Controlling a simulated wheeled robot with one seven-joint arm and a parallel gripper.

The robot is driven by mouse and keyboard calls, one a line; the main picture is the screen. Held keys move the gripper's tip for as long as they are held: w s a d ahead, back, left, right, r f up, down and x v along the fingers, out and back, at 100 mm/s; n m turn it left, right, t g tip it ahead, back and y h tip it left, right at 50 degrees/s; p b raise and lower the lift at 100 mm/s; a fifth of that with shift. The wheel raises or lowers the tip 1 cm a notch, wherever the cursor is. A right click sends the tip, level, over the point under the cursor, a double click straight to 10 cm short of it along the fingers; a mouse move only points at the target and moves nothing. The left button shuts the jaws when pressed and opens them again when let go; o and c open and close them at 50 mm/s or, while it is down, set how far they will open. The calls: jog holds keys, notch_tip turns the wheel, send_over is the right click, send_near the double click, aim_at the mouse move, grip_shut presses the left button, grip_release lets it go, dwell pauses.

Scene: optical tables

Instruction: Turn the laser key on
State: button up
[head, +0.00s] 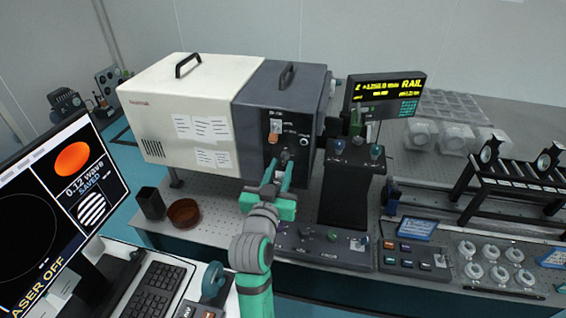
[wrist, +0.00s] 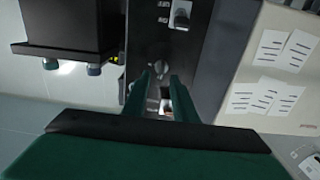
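The laser unit is a large box with a cream half (head: 195,85) and a dark grey half (head: 290,95). Its dark front panel (head: 274,122) faces me and also shows in the wrist view (wrist: 150,40). A small round key switch (wrist: 155,92) on this panel shows between my fingers in the wrist view; its exact angle is too small to tell. My gripper (head: 279,168) is in front of the lower panel. In the wrist view my gripper (wrist: 160,80) is open, its green fingers apart on either side of the key, with no clear contact.
The monitor (head: 65,200) at left reads "LASER OFF". A brown bowl (head: 184,212) and black cup (head: 151,203) sit left. A rail with optics (head: 515,185) is far right.

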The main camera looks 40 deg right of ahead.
aim_at(283, 161)
jog(key=shift+x, duration=1.5)
grip_shut()
